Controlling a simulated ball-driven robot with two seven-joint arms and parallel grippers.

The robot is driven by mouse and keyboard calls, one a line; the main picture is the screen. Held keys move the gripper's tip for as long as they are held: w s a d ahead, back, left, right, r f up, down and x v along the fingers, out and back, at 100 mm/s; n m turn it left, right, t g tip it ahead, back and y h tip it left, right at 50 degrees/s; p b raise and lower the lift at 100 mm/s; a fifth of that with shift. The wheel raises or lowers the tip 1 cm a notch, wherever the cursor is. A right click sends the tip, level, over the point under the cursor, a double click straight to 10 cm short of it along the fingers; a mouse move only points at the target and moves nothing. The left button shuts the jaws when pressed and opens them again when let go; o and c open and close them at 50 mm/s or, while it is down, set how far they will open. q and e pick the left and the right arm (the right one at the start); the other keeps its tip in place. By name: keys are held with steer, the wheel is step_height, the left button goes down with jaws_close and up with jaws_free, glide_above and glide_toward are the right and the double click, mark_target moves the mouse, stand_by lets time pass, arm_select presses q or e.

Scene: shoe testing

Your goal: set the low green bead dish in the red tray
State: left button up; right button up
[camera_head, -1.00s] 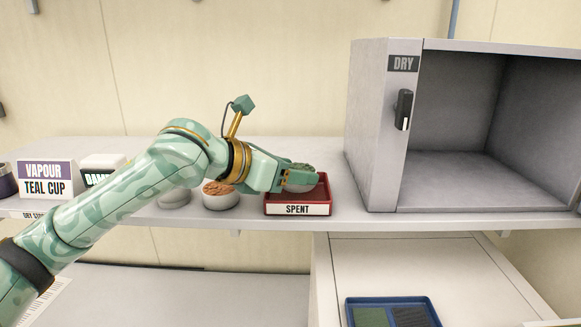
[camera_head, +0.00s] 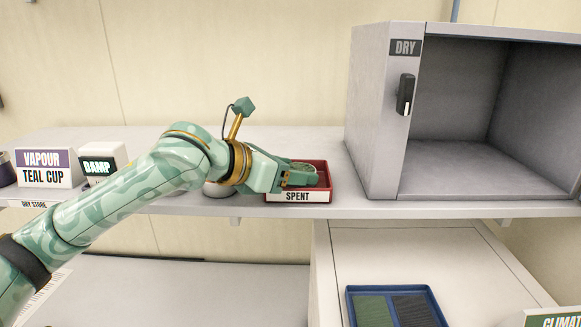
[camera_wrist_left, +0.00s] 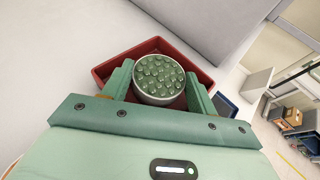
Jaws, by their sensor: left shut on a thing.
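The low green bead dish (camera_wrist_left: 158,78) is a round, pale-rimmed dish full of green beads. In the left wrist view it sits between the two fingers of my left gripper (camera_head: 304,177), which is shut on it. The red tray (camera_head: 329,185), labelled SPENT, stands at the shelf's front edge; in the left wrist view its rim (camera_wrist_left: 150,44) surrounds the dish's outline. The dish is over or inside the tray; I cannot tell whether it touches the floor. In the head view the fingers mostly hide the dish. My right gripper is not in view.
An open grey DRY cabinet (camera_head: 375,110) stands right of the tray. A pale bowl (camera_head: 216,189) is partly hidden behind my left arm. DAMP (camera_head: 100,163) and TEAL CUP (camera_head: 45,170) signs stand at left. A blue tray (camera_head: 393,291) lies below, on a lower surface.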

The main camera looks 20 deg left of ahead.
arm_select(q)
steer(key=o, duration=1.1)
steer(key=shift+s+a+r, duration=0.15)
steer(key=shift+s+a, duration=0.15)
steer(key=shift+s, duration=0.05)
steer(key=b+v, duration=0.2)
steer(key=v, duration=1.3)
steer(key=shift+s+r, duration=0.2)
steer(key=shift+w, duration=0.1)
